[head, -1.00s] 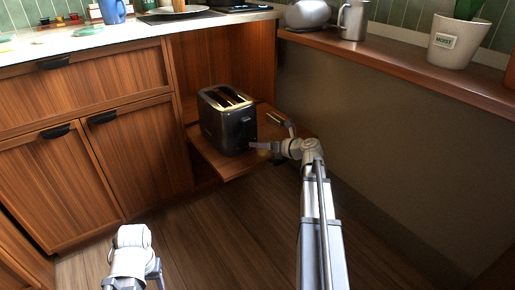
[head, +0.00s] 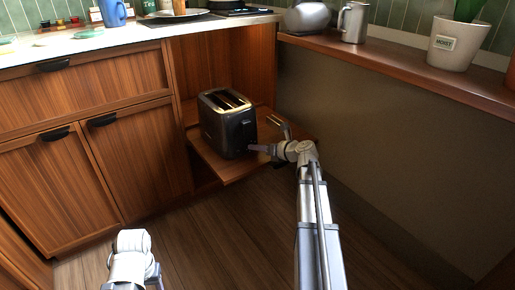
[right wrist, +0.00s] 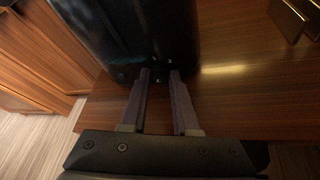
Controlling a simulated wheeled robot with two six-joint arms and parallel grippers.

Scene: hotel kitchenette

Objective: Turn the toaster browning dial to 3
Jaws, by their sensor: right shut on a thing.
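The dark toaster (head: 228,125) with two slots on top stands upright on the pull-out wooden shelf (head: 205,160). My right gripper (head: 252,148) reaches in from the right, low against the toaster's end face. In the right wrist view its two fingers (right wrist: 159,75) close around a small dark part at the base of that face, where the browning dial (right wrist: 158,72) sits. A few small light marks show around it, too small to read, so the dial's setting cannot be told. My left gripper (head: 155,275) is low at the bottom left, mostly hidden, away from the toaster.
A metal bracket or handle (head: 281,125) lies on the shelf right of the toaster. Wooden cabinets (head: 90,150) stand left, and a half wall (head: 390,150) with a ledge stands right. The ledge holds a metal jug (head: 353,22) and a plant pot (head: 458,42). The floor is clear.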

